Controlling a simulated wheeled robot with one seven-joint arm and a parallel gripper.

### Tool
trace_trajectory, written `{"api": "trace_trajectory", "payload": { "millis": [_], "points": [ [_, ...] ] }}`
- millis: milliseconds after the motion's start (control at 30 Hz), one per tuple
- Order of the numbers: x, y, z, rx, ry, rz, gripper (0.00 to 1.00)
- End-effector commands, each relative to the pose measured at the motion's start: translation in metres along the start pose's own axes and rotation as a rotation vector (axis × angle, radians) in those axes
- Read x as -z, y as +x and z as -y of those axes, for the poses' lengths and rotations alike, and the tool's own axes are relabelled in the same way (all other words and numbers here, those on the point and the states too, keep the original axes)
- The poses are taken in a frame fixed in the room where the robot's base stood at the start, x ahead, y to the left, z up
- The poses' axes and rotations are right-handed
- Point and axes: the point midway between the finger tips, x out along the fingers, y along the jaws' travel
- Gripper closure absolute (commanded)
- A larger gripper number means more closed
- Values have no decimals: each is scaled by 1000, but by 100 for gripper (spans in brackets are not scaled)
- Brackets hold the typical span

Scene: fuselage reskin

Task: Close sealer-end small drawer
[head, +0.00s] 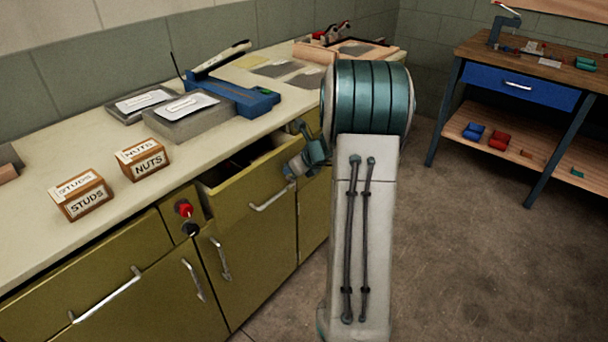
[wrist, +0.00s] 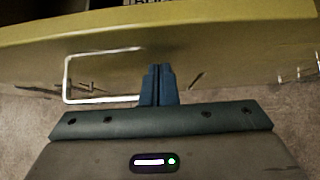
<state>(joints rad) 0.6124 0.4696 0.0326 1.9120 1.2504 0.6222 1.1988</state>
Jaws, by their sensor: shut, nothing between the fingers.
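The small drawer (head: 258,192) in the olive counter stands open, pulled out toward the floor side, with a dark inside showing behind its front. Its pale bar handle (head: 272,194) is on the front face. In the wrist view the yellow-olive drawer front (wrist: 220,52) spans the top, and its handle (wrist: 68,80) is just left of the fingers. My gripper (wrist: 157,70) is shut and empty, with its fingertips close to the drawer front; I cannot tell whether they touch it. In the head view my arm partly hides the gripper, near the drawer's right end.
On the counter stand a NUTS box (head: 143,160), a STUDS box (head: 82,195), grey trays (head: 194,116) and a blue tool (head: 250,97). A red button (head: 184,208) sits left of the drawer. A workbench (head: 520,65) stands at right. The floor between is clear.

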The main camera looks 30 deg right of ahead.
Motion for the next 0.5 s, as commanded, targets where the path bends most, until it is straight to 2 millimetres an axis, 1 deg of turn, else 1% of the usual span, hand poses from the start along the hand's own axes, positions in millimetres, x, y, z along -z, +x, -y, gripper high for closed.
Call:
{"api": "trace_trajectory", "payload": {
  "millis": [33, 200, 333, 500],
  "points": [
    [-11, 7, -1, -3, -2, 0, 100],
    [-30, 28, -2, -4, -3, 0, 100],
    [-40, 38, -2, -4, -3, 0, 100],
    [-46, 45, -2, -3, -3, 1, 100]
  ]
}}
